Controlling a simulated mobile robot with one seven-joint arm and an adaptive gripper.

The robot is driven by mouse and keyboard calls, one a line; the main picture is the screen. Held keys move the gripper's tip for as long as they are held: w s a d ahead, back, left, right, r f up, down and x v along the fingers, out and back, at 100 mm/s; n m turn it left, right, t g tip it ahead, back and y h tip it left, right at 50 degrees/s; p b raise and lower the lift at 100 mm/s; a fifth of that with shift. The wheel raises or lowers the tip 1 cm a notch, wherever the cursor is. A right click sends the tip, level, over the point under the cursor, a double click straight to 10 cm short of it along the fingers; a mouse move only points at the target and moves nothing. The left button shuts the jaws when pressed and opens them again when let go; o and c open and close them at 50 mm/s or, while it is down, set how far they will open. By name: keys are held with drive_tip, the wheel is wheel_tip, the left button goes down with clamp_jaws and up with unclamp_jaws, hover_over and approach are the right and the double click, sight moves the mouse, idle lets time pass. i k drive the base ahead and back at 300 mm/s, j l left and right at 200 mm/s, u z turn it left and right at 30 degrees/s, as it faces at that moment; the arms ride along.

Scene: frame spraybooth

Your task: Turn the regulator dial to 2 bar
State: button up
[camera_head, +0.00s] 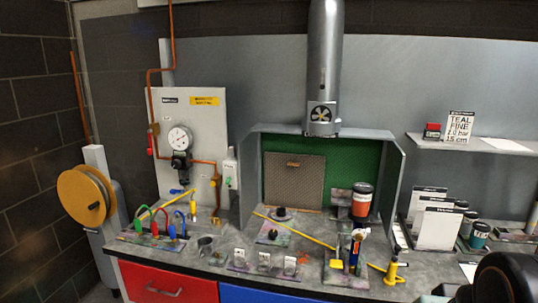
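A white regulator panel (218,122) stands upright against the back wall at the left. It carries a round white pressure gauge (179,138); the needle's reading is too small to tell. Just below the gauge is the black regulator dial (180,160); its marks cannot be read. A card (459,128) on the right shelf seems to read "TEAL FINE 2.0 bar 15 cm". My gripper's fingers do not show. A dark rounded shape at the lower right corner looks like part of my arm, well away from the panel.
The grey bench (215,272) holds colored hooked tools (163,222), small cups (263,262), a yellow stick (295,231) and a yellow spray tool (394,272). A booth with a green back (345,165) stands mid-bench, a hose reel (87,197) at far left. Copper pipes (202,162) run beside the dial.

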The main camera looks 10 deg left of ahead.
sight(176, 164)
drive_tip(key=u, duration=1.3)
